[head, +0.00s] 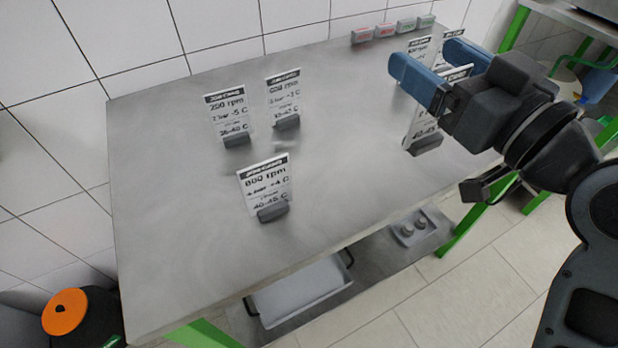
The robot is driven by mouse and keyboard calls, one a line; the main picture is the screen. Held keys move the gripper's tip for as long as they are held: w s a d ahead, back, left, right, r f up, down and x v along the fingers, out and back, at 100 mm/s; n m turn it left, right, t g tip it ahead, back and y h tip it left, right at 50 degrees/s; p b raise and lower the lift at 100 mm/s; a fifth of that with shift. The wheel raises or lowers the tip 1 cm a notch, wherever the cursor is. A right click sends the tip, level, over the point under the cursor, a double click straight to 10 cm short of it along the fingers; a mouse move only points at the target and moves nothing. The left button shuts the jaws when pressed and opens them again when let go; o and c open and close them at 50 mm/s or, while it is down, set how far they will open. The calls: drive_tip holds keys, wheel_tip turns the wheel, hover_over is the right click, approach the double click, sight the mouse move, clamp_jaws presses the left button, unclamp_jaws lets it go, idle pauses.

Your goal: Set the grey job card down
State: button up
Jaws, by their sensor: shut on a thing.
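My gripper (430,62) is at the upper right, with its two blue fingers on either side of a white job card (418,127) with a dark header and a grey foot. It is shut on this card. The card is upright, and the fingers and wrist hide much of its face. Its foot is at or just above the steel table (190,215); I cannot tell whether it touches.
Further cards (419,46) stand partly hidden behind my gripper. Red and green labelled blocks (387,31) line the back edge. The table's left side and front middle are clear. A tray (300,293) is below the table; an orange-topped object (64,310) stands at lower left.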

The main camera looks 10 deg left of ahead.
drive_tip(key=a+f+p, duration=0.1)
drive_tip(key=a+f, duration=0.9)
drive_tip(key=a, duration=0.1)
drive_tip(key=shift+w+a+f, duration=0.2)
drive_tip(key=shift+a+f, duration=0.05)
drive_tip(key=shift+f, duration=0.15)
drive_tip(key=shift+f, duration=0.15)
drive_tip(key=o, duration=1.3)
drive_tip(key=shift+c, duration=0.2)
drive_tip(key=b+v, duration=0.2)
drive_tip(key=v, duration=1)
drive_tip(key=shift+b, duration=0.35)
